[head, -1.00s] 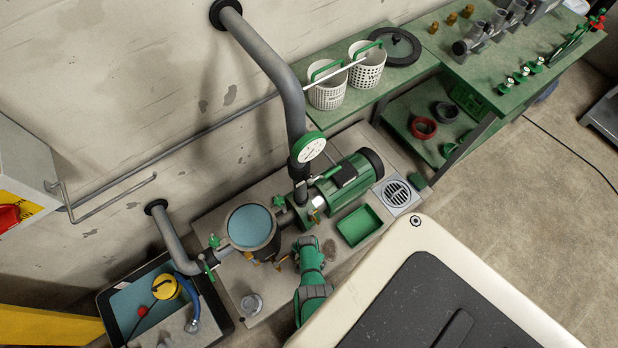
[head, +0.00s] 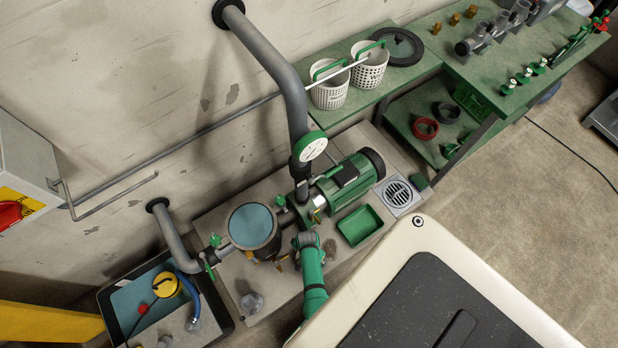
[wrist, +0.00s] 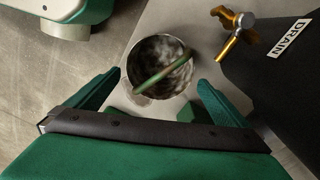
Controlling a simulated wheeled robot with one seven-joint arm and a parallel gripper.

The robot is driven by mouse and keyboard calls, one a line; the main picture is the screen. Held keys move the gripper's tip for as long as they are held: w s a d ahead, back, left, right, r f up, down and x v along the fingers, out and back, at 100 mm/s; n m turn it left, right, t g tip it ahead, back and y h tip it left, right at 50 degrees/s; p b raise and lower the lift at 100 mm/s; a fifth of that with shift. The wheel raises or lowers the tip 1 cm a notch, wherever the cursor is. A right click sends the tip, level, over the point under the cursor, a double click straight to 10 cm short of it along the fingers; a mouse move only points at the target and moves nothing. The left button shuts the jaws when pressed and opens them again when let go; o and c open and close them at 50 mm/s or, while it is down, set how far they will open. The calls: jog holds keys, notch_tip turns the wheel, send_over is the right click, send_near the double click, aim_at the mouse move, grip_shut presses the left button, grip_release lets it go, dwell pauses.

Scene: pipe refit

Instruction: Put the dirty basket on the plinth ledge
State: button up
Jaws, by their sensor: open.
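The dirty basket (wrist: 150,60) shows in the wrist view as a round, brown-smeared container with a green handle across its mouth. It appears upright on the grey plinth (wrist: 190,22), near the plinth's edge. My gripper (wrist: 158,92) is open, with one green finger on each side of the basket and visible gaps between. In the head view my gripper (head: 308,240) points down over the plinth (head: 280,285), just right of the strainer pot (head: 252,226). Its fingers and the dirty basket are hidden there by my arm.
A brass drain valve (wrist: 238,28) is close to the basket. The green pump (head: 347,180), a gauge (head: 311,147) and a green tray (head: 359,226) stand nearby. Two white baskets (head: 328,92) are on the green shelf. A blue-lined tub (head: 135,305) lies at lower left.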

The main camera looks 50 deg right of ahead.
notch_tip(320, 180, up, 6)
dwell(0.5)
jog(key=shift+a, duration=0.1)
jog(key=shift+s+a, duration=0.15)
jog(key=shift+a, duration=0.15)
jog(key=s+a+r+n+t, duration=0.2)
jog(key=a+r+n+t, duration=0.3)
jog(key=r, duration=1.2)
jog(key=s+a+r+n+t, duration=0.2)
jog(key=a+r+n+t, duration=0.3)
jog(key=r, duration=1.2)
jog(key=s+a+r+n+t, duration=0.2)
jog(key=a+r+n+t, duration=0.3)
jog(key=a+r, duration=0.4)
notch_tip(320, 180, up, 8)
jog(key=shift+f+n+t, duration=0.1)
jog(key=shift+n+t, duration=0.3)
jog(key=shift+s, duration=0.1)
